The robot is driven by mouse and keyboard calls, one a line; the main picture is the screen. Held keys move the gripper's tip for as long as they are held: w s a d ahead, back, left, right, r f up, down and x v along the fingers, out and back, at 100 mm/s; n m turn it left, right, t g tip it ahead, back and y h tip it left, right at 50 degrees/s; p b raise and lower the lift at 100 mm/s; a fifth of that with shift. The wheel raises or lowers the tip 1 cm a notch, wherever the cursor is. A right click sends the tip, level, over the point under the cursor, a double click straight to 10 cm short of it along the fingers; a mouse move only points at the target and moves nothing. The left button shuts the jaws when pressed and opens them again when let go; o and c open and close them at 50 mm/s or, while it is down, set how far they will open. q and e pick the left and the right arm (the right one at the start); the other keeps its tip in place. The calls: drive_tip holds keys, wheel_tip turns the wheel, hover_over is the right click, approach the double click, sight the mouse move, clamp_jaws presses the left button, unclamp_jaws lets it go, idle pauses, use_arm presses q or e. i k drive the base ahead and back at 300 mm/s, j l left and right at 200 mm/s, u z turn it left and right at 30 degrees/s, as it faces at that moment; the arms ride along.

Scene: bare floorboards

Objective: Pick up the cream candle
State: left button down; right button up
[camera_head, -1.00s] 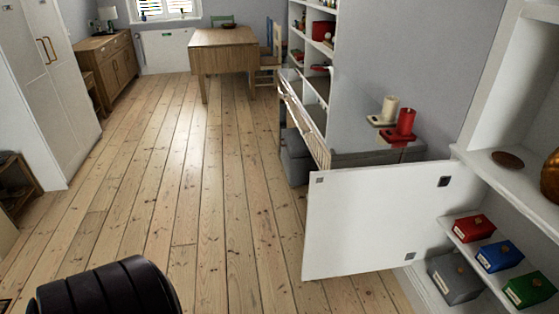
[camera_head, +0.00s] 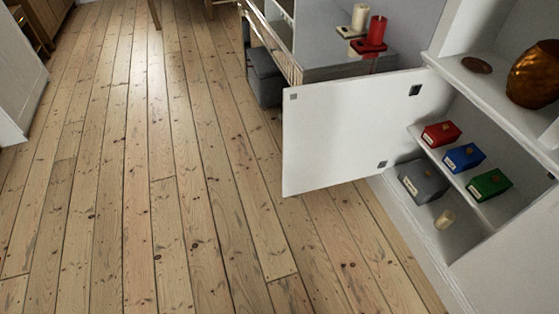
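A cream candle (camera_head: 360,17) stands upright on a small wall bracket beside a red candle (camera_head: 377,31). A second small cream cylinder (camera_head: 445,219), which also looks like a candle, is on the lowest level of the open cabinet, to the right of a grey box (camera_head: 423,182). Neither of my grippers is in view.
The cabinet's white door (camera_head: 345,135) stands open over the floor. Red (camera_head: 440,134), blue (camera_head: 463,158) and green (camera_head: 490,184) boxes sit on the inner shelf. A copper vase (camera_head: 535,75) stands above. The floorboards (camera_head: 170,220) at left and centre are clear.

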sight(446, 218)
drive_tip(key=z, duration=1.6)
